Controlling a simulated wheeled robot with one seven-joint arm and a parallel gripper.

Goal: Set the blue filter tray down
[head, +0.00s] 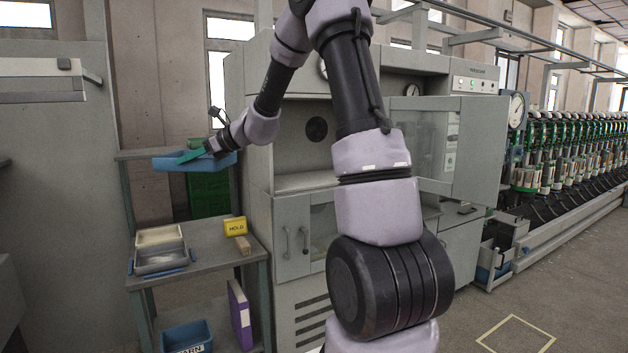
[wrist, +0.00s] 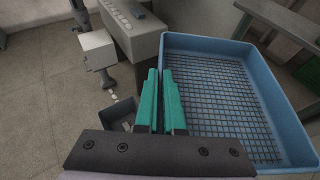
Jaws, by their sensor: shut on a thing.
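The blue filter tray (head: 215,164) is at the left in the head view, level with the upper shelf of a grey rack. In the wrist view the blue tray (wrist: 285,125) fills the right side, open at the top, with a dark grid on its floor and nothing lying in it. In the wrist view my gripper (wrist: 162,70) is shut on the tray's near left wall. I cannot tell whether the tray's underside touches the shelf.
The rack's upper shelf (head: 138,154) shows left of the tray. On the lower top stand a cream tray (head: 160,236), a grey tray (head: 160,261), a yellow HOLD sign (head: 235,226) and a wooden block (head: 243,245). A green crate (head: 208,192) is behind. A grey cabinet (head: 290,205) stands close right.

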